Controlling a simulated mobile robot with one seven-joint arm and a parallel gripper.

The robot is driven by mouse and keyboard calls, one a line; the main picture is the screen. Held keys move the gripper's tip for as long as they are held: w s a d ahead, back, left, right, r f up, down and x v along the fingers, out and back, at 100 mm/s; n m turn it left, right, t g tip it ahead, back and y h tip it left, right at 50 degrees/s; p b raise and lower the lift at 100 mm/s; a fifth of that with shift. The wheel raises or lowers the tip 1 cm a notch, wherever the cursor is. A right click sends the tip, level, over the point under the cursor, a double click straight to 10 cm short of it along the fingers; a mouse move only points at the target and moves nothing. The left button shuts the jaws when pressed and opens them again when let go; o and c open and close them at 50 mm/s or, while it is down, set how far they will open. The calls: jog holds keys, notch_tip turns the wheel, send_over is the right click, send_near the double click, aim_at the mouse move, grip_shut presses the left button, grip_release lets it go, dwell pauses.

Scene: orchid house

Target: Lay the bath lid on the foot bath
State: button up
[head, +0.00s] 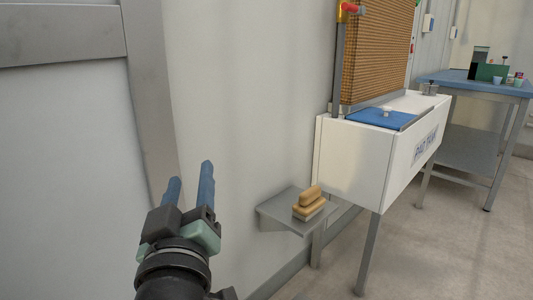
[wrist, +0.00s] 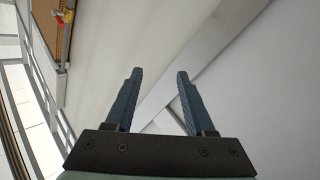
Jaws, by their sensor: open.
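My gripper (head: 190,173) is open and empty in front of the pale wall at the lower left of the head view. Its two blue fingers also show apart in the wrist view (wrist: 159,73), with nothing between them. I cannot make out a foot bath in either view.
A small grey wall shelf (head: 274,208) holds a tan brush-like block (head: 308,204) left of the tank. A brown slatted pad (head: 378,55) stands above the tank. A blue-topped table (head: 470,83) with small items is at the far right. The floor at lower right is clear.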

jog(key=s+d+r+m+t+h, duration=0.1)
jog(key=s+d+r+m+t, duration=0.1)
jog(key=s+d+r, duration=0.2)
jog(key=s+d+r+m+t+h, duration=0.1)
jog(key=s+d+r+m+t, duration=0.2)
jog(key=r, duration=0.7)
jog(key=s+d+r+m+t+h, duration=0.1)
jog(key=s+d+r+m+t, duration=0.1)
jog(key=s+d+r, duration=0.4)
jog(key=shift+r+m+t+h, duration=0.3)
jog(key=shift+r+t+h, duration=0.1)
jog(key=shift+r+t, duration=0.15)
notch_tip(320, 180, up, 48)
jog(key=p, duration=4.8)
jog(key=shift+r+p, duration=0.3)
jog(key=shift+c, duration=0.3)
jog(key=shift+w, duration=0.1)
